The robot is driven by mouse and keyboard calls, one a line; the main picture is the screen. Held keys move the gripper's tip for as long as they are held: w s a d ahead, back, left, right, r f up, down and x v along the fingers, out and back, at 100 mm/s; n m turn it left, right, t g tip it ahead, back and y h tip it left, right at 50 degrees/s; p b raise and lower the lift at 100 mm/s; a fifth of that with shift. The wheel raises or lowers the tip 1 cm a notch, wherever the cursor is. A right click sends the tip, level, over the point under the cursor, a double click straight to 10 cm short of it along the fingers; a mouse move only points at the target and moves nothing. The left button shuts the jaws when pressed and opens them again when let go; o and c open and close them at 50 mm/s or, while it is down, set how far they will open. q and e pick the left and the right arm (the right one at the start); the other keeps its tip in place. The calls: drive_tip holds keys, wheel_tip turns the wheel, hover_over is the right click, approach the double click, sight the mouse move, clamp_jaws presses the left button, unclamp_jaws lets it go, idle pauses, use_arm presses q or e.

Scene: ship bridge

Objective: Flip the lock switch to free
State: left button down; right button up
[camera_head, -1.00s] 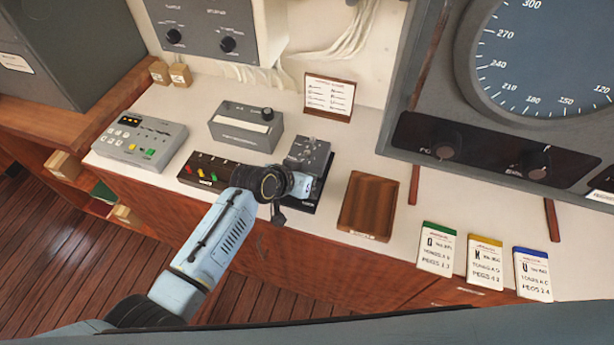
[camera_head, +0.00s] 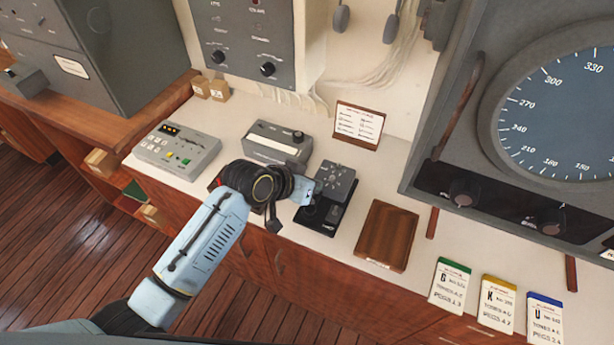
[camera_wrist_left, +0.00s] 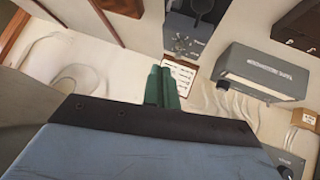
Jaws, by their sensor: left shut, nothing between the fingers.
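A small grey control unit (camera_head: 336,182) with several small knobs or switches on its face sits on a black base (camera_head: 322,216) on the counter. I cannot tell which control is the lock switch or how it is set. My left gripper reaches in from the left, at the left side of this unit; its fingertips are hidden in the head view. In the left wrist view its two green fingers (camera_wrist_left: 163,88) are shut with nothing between them. The unit (camera_wrist_left: 187,38) shows beyond them at the top, apart from them in the picture. My right gripper is not in view.
A grey box with a knob (camera_head: 277,143), a keypad console (camera_head: 178,150) and a white card on a stand (camera_head: 358,124) stand nearby. A wooden tray (camera_head: 387,235) lies right of the unit. The large dial panel (camera_head: 470,160) rises at the right.

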use_arm(q)
drive_tip(key=shift+s+a+r, duration=0.15)
drive_tip(key=shift+a+r, duration=0.15)
drive_tip(key=shift+r, duration=0.35)
drive_tip(key=shift+s+a+r, duration=0.1)
drive_tip(key=shift+a+r, duration=0.15)
drive_tip(key=shift+r, duration=0.35)
drive_tip(key=s+a+f+n+g+y, duration=0.1)
drive_tip(key=s+a+f+n+y, duration=0.15)
drive_tip(key=s+a, duration=0.9)
drive_tip(key=s+a+f+n+g+y, duration=0.15)
drive_tip(key=s+a+y, duration=0.25)
drive_tip(key=s+a, duration=0.7)
drive_tip(key=s+d+f+g+b, duration=0.1)
drive_tip(key=s+f+b, duration=0.3)
drive_tip(key=f, duration=1.3)
drive_tip(key=s+d+f+g+b, duration=0.15)
drive_tip(key=f+b, duration=0.45)
drive_tip(key=f, duration=1.1)
drive_tip(key=s+a+f+b, duration=0.1)
drive_tip(key=s+f+b, duration=0.2)
drive_tip(key=s+f, duration=0.5)
drive_tip(key=s+a+f+b, duration=0.1)
drive_tip(key=s+f+b, duration=0.3)
drive_tip(key=f, duration=0.9)
drive_tip(key=s, duration=0.3)
drive_tip(key=shift+s+a+f, duration=0.25)
drive_tip(key=shift+s+a, duration=0.05)
drive_tip(key=shift+s, duration=0.05)
